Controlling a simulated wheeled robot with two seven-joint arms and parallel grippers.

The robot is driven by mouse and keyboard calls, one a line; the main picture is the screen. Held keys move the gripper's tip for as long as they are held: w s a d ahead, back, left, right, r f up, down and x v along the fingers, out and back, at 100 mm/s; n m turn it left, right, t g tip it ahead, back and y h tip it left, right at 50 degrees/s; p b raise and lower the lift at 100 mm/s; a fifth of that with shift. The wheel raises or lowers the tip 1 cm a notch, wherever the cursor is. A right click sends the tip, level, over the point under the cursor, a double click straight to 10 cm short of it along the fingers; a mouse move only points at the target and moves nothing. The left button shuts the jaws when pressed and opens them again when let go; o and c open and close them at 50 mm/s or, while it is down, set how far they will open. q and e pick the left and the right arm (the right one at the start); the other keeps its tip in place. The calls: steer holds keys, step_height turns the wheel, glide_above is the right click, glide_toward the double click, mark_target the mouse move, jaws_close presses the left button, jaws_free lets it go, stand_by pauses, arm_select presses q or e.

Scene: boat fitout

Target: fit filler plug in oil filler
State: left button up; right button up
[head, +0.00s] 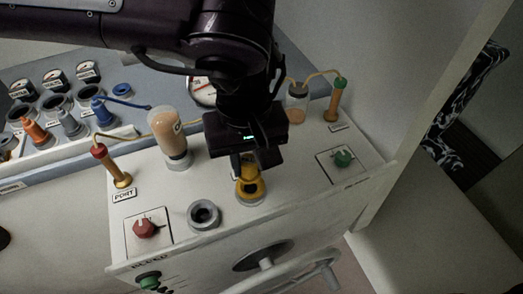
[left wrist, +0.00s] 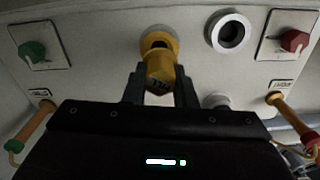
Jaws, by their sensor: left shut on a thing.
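The yellow filler plug (head: 247,170) is between the fingers of my left gripper (head: 246,158), which is shut on it. In the left wrist view the plug (left wrist: 162,70) sits between the two dark fingertips (left wrist: 160,80). Just beyond it is a round filler opening with a pale collar and yellow inner rim (left wrist: 158,35); a dark gap shows between rim and plug. The collar (head: 250,200) also shows under the plug in the head view. The plug lines up closely with this opening, but I cannot tell how deep it is. My right gripper is not in view.
An open grey ring (head: 203,214) is beside the filler. A red knob (head: 145,228) and a green knob (head: 342,158) flank the panel. An orange-filled cylinder (head: 169,134) and upright handles (head: 112,168) stand close behind. A handwheel (head: 264,256) is on the front face.

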arm_select(q)
steer(key=shift+s+a+f, duration=0.1)
steer(key=shift+a, duration=0.1)
steer(key=shift+f, duration=0.1)
steer(key=shift+w+d+f+b, duration=0.25)
steer(key=shift+f+b, duration=0.1)
steer(key=shift+b, duration=0.25)
steer(key=shift+f, duration=0.15)
steer(key=shift+s+f, duration=0.1)
steer(key=shift+f, duration=0.15)
steer(key=shift+f+b, duration=0.35)
steer(key=shift+f, duration=0.35)
steer(key=shift+f+b, duration=0.35)
steer(key=shift+f, duration=0.1)
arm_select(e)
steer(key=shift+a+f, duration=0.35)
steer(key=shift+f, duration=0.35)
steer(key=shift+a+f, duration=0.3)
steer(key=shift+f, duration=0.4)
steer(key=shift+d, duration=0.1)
